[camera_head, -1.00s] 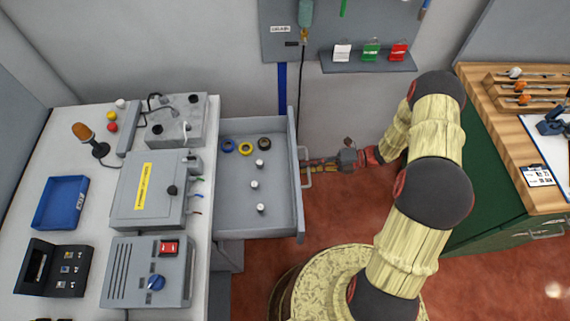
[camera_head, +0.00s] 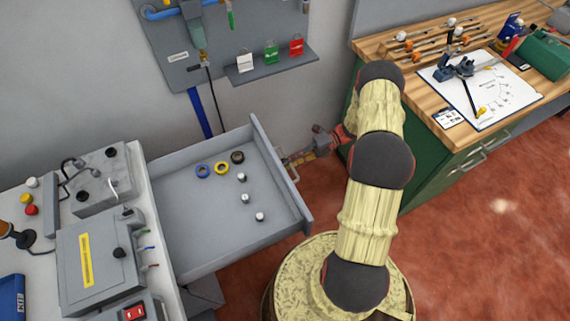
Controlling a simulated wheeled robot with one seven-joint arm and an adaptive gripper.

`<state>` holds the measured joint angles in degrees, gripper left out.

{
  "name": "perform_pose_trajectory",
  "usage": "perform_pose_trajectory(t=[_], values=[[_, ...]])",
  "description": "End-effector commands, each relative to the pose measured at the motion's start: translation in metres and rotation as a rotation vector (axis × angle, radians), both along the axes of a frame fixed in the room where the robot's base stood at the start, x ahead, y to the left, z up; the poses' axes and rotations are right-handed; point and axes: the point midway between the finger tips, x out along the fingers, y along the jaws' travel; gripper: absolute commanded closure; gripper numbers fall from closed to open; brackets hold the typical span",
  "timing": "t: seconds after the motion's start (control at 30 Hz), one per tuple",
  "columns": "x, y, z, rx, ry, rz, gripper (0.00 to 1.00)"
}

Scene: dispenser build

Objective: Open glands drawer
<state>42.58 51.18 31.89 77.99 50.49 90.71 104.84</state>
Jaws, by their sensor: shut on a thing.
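The grey drawer (camera_head: 195,215) is pulled out from under the white workbench at the left. Inside it lie a blue ring (camera_head: 203,171), a yellow ring (camera_head: 222,168), a dark ring (camera_head: 237,157) and several small white-topped pieces (camera_head: 245,198). Its bar handle (camera_head: 290,170) is on the front panel, on the right side. My gripper (camera_head: 293,160) is at the handle and shut on it. The fingertips are small in view and partly hidden by the drawer front.
Grey boxes (camera_head: 95,255) stand on the white bench (camera_head: 150,210). A shelf (camera_head: 275,65) with white, green and red items hangs on the wall. A green cabinet with a wooden top (camera_head: 400,65) stands right of my arm. Red floor (camera_head: 480,240) is clear at right.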

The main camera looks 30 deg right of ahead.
Motion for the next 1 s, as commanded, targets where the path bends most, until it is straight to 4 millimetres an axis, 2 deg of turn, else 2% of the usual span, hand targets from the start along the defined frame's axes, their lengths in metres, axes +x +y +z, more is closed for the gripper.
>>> perform_pose_trajectory(t=[0.27,0.3,0.57,0.87,1.0], values=[[0.0,0.0,-0.001,-0.002,0.0,0.0,1.0],[0.0,0.0,-0.001,-0.002,0.0,0.0,0.92],[0.0,0.0,0.0,-0.001,0.0,0.0,0.77],[0.0,-0.001,0.0,-0.001,-0.001,-0.001,0.76],[0.0,-0.011,0.002,-0.002,-0.002,-0.003,0.76]])
